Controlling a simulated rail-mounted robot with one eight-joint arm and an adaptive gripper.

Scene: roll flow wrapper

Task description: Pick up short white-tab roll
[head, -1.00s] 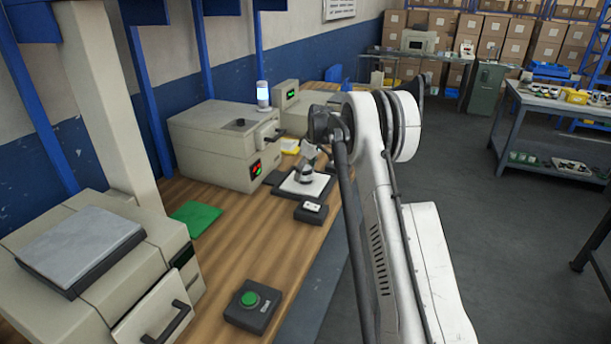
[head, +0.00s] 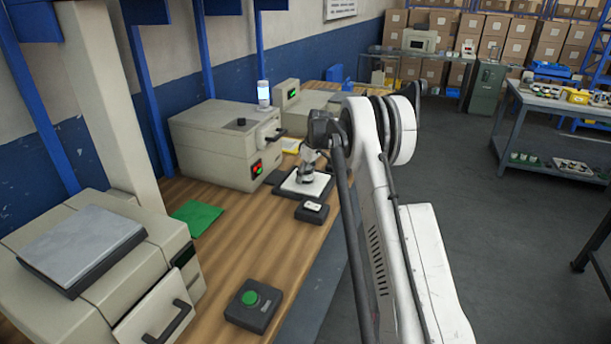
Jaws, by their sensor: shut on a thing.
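My gripper (head: 307,171) is small and far off at the end of my white arm, pointing down over a white pad with a dark border (head: 317,189) on the wooden bench. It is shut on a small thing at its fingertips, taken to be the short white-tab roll. The roll's shape and white tab are too small and too covered by the fingers to make out. I cannot tell whether it touches the pad.
A beige machine (head: 215,140) stands left of the gripper. A small dark box with a white top (head: 312,211) sits just in front of the pad. A green-button box (head: 254,304) and a green sheet (head: 198,217) lie nearer. Bare bench lies between them.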

